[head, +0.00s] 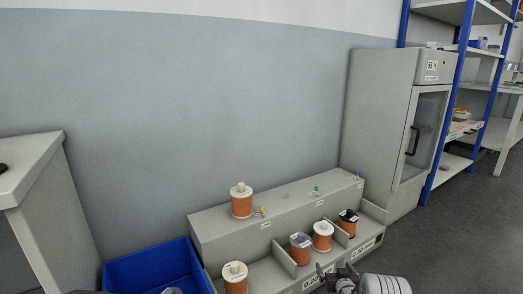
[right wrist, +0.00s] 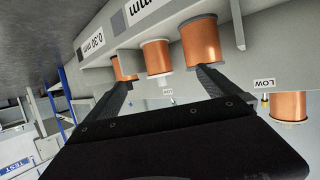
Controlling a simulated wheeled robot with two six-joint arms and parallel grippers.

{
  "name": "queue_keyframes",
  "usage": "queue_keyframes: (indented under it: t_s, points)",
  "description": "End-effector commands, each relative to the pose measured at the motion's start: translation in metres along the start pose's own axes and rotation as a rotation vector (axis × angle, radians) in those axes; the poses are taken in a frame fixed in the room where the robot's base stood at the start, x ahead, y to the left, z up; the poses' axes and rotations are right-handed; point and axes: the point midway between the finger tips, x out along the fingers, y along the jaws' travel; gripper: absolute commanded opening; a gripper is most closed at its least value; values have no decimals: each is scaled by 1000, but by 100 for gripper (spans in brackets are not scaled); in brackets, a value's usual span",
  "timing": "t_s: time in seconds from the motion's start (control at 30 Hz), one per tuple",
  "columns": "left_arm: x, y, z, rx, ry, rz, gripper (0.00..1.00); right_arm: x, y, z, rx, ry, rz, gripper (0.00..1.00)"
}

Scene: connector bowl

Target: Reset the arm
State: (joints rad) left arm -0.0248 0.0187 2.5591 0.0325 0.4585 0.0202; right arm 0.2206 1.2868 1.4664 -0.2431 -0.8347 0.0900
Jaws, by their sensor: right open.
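My right gripper (head: 340,274) is at the bottom of the head view, in front of the grey stepped rack (head: 290,205). In the right wrist view its two dark fingers (right wrist: 165,77) are spread apart with nothing between them. Copper-coloured spools stand beyond the fingers, including a middle spool (right wrist: 158,57) and a larger one (right wrist: 200,40). None is clearly touched. In the head view, one spool (head: 242,203) stands on the upper step and several, such as this one (head: 322,237), stand on the lower step. My left gripper cannot be made out.
A blue bin (head: 150,266) stands left of the rack. A grey cabinet (head: 385,110) with a glass door and blue-post shelving (head: 455,95) are at the right. A pale counter (head: 35,165) is at the left edge. The floor at the right is clear.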

Motion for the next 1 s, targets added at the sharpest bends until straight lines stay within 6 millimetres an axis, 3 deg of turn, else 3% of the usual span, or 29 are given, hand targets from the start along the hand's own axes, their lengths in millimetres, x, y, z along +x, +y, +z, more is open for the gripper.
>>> queue_keyframes:
  t_s: [0.27, 0.47, 0.57, 0.6, 0.7, 0.77, 0.8, 0.9, 1.0]
  points:
    - [-27, 0, -2, 0, -1, 0, 39, -12, -16, -97, -27, 95, -23, 100]
    - [-58, 1, -6, 0, -2, 0, 39, -43, -37, -197, -43, 172, -45, 100]
    - [-89, 2, -9, 0, -2, 0, 39, -80, -54, -272, -49, 184, -58, 100]
    - [-106, 2, -10, 0, -2, 0, 39, -104, -64, -304, -48, 167, -62, 100]
    - [-143, 3, -15, 0, -1, 0, 39, -173, -83, -350, -42, 45, -62, 100]
    - [-162, 3, -17, 0, -1, 0, 39, -219, -91, -353, -35, -71, -59, 100]
    - [-173, 3, -18, 0, -1, 0, 39, -252, -95, -344, -30, -167, -57, 100]
    - [-183, 4, -19, 0, -1, 0, 39, -321, -98, -290, -17, -413, -48, 100]
    - [-182, 4, -18, 0, -2, 0, 39, -369, -96, -235, -5, -613, -38, 100]
